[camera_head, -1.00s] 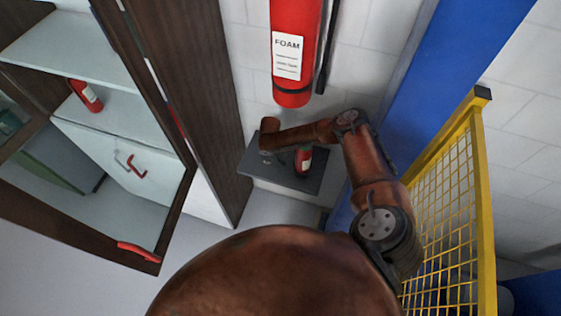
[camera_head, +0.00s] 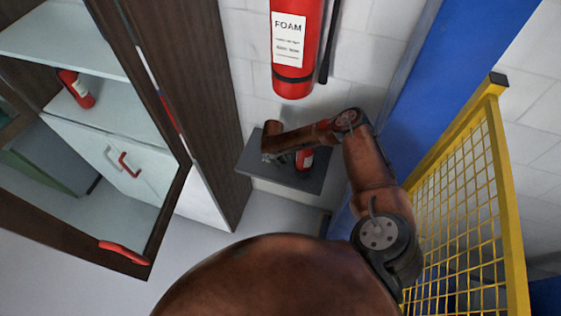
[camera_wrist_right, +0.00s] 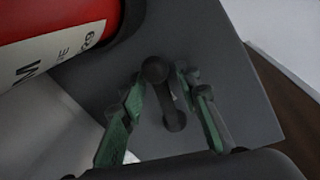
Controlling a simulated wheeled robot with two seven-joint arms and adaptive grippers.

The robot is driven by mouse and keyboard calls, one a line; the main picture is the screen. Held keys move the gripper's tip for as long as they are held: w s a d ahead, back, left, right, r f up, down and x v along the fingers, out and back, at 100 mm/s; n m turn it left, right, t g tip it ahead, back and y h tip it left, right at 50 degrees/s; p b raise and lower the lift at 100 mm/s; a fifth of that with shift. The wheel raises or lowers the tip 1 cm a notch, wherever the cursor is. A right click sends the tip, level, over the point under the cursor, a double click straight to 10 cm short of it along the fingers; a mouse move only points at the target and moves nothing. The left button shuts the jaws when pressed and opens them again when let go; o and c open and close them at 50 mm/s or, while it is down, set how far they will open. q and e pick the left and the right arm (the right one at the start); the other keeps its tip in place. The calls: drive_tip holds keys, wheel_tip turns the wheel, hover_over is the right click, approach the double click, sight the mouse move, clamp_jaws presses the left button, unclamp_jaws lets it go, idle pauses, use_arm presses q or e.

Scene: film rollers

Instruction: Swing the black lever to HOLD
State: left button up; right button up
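In the right wrist view a black lever (camera_wrist_right: 168,98) with a round knob stands out from a dark grey surface (camera_wrist_right: 235,85). My right gripper (camera_wrist_right: 166,84) is open, with one green-padded finger on each side of the lever. Some gap shows on both sides; I cannot tell whether either finger touches it. In the head view my right gripper (camera_head: 267,156) is small, over the dark grey shelf (camera_head: 310,184), and the lever cannot be made out there. No HOLD marking is legible. My left gripper is not in view.
A small red extinguisher (camera_head: 304,159) stands on the shelf beside my gripper. A large FOAM extinguisher (camera_head: 292,80) hangs above. A yellow mesh guard (camera_head: 500,190) is at right, an open wood-framed cabinet door (camera_head: 70,240) at left. A red cylinder (camera_wrist_right: 60,30) fills the wrist view's upper left.

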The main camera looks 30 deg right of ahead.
drive_tip(key=c, duration=0.8)
drive_tip(key=shift+f, duration=0.1)
clamp_jaws()
drive_tip(key=shift+s+d, duration=0.1)
drive_tip(key=shift+s, duration=0.05)
